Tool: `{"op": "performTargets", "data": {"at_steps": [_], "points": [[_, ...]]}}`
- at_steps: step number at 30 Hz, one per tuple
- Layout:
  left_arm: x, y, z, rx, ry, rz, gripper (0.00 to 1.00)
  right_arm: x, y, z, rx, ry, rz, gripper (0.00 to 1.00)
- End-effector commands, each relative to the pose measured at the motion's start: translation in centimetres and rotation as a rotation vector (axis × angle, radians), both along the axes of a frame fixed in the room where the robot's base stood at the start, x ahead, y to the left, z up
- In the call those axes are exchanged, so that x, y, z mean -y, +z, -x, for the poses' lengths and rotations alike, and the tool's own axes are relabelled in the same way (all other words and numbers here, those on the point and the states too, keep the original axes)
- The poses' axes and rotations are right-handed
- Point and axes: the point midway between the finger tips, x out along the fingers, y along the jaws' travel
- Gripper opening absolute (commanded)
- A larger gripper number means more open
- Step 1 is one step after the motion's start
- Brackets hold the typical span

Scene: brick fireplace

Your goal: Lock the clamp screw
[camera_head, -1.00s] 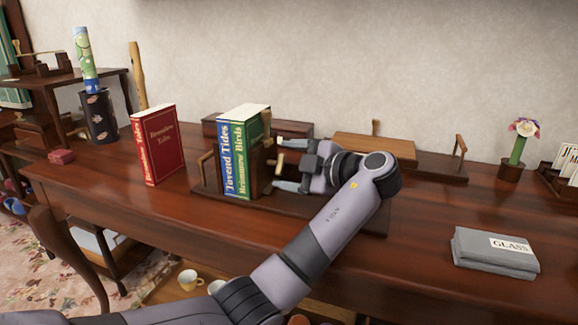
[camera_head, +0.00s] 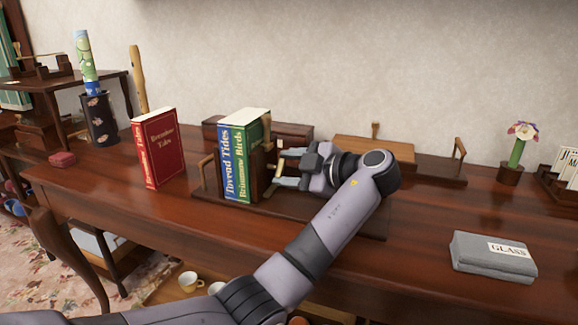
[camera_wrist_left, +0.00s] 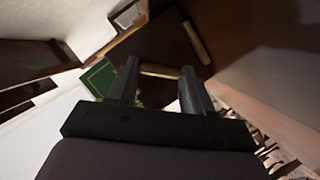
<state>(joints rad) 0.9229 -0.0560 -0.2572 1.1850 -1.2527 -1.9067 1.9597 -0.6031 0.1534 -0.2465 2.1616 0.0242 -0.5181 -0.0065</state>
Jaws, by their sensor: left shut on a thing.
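Two books, one blue (camera_head: 228,163) and one green (camera_head: 247,165), stand upright side by side in a dark wooden clamp (camera_head: 315,215) on the table. A wooden jaw plate (camera_head: 257,174) is at their right side. My left gripper (camera_head: 283,168) is right of that plate, its fingers pointing left. In the left wrist view the fingers (camera_wrist_left: 158,76) have a brass-coloured bar, seemingly the clamp screw (camera_wrist_left: 160,71), across their tips. The gripper is shut on it, though the contact is partly hidden. The green book (camera_wrist_left: 98,77) shows beyond the fingers. My right gripper is not in view.
A red book (camera_head: 155,150) stands left of the clamp. A wooden board with brass-coloured posts (camera_head: 375,149) lies behind my arm. A grey box labelled GLASS (camera_head: 493,258) and a flower pot (camera_head: 510,174) are at right. The table front between clamp and red book is clear.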

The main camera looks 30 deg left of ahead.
Motion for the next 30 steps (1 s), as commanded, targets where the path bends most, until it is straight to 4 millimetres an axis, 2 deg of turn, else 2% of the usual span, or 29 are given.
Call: {"op": "performTargets", "data": {"at_steps": [18,22,30], "points": [[-0.1,0.6,-0.4,-0.538,0.0,0.13,0.2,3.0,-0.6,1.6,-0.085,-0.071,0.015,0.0],[-0.1,0.6,-0.5,-0.629,0.0,0.151,0.2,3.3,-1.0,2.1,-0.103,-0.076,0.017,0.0],[-0.1,0.4,-0.6,-0.757,0.002,0.181,0.2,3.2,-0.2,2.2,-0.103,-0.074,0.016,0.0]]}}
